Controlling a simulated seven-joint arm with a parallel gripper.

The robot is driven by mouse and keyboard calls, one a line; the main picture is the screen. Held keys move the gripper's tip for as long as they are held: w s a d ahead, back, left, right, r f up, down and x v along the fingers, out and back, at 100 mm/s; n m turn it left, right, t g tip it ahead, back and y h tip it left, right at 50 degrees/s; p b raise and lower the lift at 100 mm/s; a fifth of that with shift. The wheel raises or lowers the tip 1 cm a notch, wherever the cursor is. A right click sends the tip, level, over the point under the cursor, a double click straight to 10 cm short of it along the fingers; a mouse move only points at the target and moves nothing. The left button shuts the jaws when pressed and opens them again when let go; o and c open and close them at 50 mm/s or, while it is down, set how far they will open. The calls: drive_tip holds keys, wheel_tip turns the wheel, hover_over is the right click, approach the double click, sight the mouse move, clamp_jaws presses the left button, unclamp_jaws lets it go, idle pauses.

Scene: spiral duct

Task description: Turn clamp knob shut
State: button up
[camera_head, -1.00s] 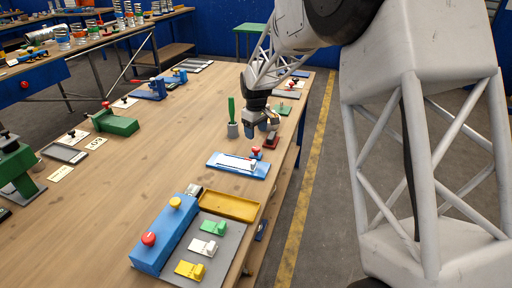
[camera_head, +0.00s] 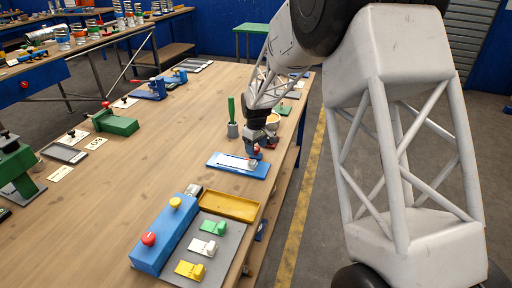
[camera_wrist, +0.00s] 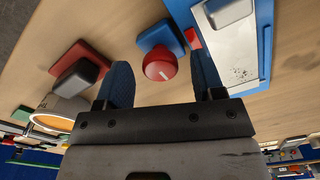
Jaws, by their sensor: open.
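The red clamp knob (camera_wrist: 161,64) shows in the wrist view on a blue block (camera_wrist: 160,36) beside a blue fixture (camera_wrist: 264,45) with a pale plate (camera_wrist: 228,50). My gripper (camera_wrist: 162,66) is open, with one blue finger on each side of the knob in that view. I cannot tell whether either finger touches it. In the head view my gripper (camera_head: 256,146) is just over the right end of the blue fixture (camera_head: 222,168), and hides much of the knob.
A green-handled tool in a grey cup (camera_head: 232,130) stands left of my gripper. A yellow tray (camera_head: 230,206) and a blue box with red and yellow buttons (camera_head: 163,238) are nearer. A red block with a dark top (camera_wrist: 79,72) lies beside the blue block. The middle table is clear.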

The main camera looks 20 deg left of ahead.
drive_tip(key=shift+f, duration=0.2)
drive_tip(key=c, duration=0.9)
